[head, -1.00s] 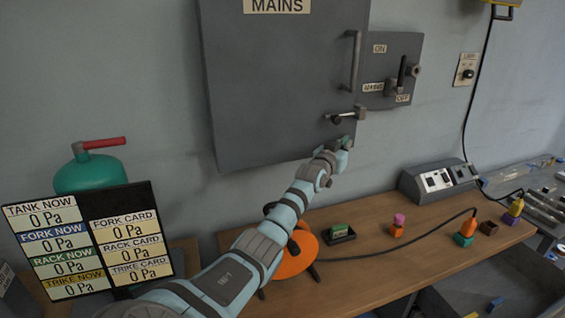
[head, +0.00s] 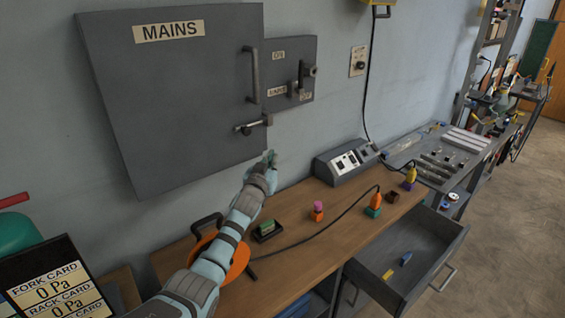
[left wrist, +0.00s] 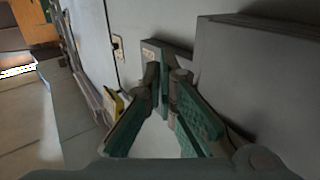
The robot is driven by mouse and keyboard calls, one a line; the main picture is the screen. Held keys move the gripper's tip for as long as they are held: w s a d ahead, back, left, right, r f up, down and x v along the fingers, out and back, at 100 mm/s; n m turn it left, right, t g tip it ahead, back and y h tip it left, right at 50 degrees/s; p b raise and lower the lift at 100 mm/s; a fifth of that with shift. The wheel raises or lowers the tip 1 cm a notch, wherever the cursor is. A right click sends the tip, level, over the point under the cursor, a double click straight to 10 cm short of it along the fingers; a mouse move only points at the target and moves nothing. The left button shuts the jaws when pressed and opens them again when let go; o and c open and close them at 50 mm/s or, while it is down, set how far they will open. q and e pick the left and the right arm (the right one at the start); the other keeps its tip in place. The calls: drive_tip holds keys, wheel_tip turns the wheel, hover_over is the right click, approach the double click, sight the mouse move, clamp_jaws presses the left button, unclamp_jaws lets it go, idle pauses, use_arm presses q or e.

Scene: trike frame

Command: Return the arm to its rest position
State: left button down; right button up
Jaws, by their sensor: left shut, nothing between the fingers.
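My left arm reaches in from the bottom of the head view. My left gripper (head: 270,160) is shut and empty, in front of the wall just below and right of the grey MAINS cabinet (head: 190,95). It is under the cabinet's small latch handle (head: 252,125) and appears apart from it. In the left wrist view its green-padded fingers (left wrist: 166,85) show large in front of the grey cabinet and wall. My right gripper is not in view.
The wooden bench (head: 300,250) below holds an orange reel (head: 237,262), a green block in a black tray (head: 267,230), small coloured plugs and a grey console (head: 346,160). An open drawer (head: 432,262) juts out at right. Pressure cards (head: 55,285) stand at lower left.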

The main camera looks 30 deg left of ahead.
use_arm(q)
drive_tip(key=s+d+b, duration=0.1)
drive_tip(key=s+d, duration=0.2)
drive_tip(key=d, duration=0.3)
drive_tip(key=s+d+f+g, duration=0.2)
drive_tip(key=s+f+g, duration=0.4)
drive_tip(key=s+f, duration=1)
drive_tip(key=s+d+f+m+g+h, duration=0.1)
drive_tip(key=s+d+f+g, duration=0.15)
drive_tip(key=s, duration=0.75)
drive_tip(key=s+d+f+m+g+h, duration=0.1)
drive_tip(key=s+d+f+g, duration=0.15)
drive_tip(key=s, duration=0.65)
drive_tip(key=s+d+f+m+g+h, duration=0.1)
drive_tip(key=s+d+f+g, duration=0.15)
drive_tip(key=s, duration=0.75)
wheel_tip(320, 180, down, 21)
drive_tip(key=s+a+g, duration=0.2)
drive_tip(key=a, duration=0.1)
drive_tip(key=s+f, duration=1.2)
drive_tip(key=s, duration=0.2)
drive_tip(key=shift+a+f+g, duration=0.15)
drive_tip(key=shift+g, duration=0.3)
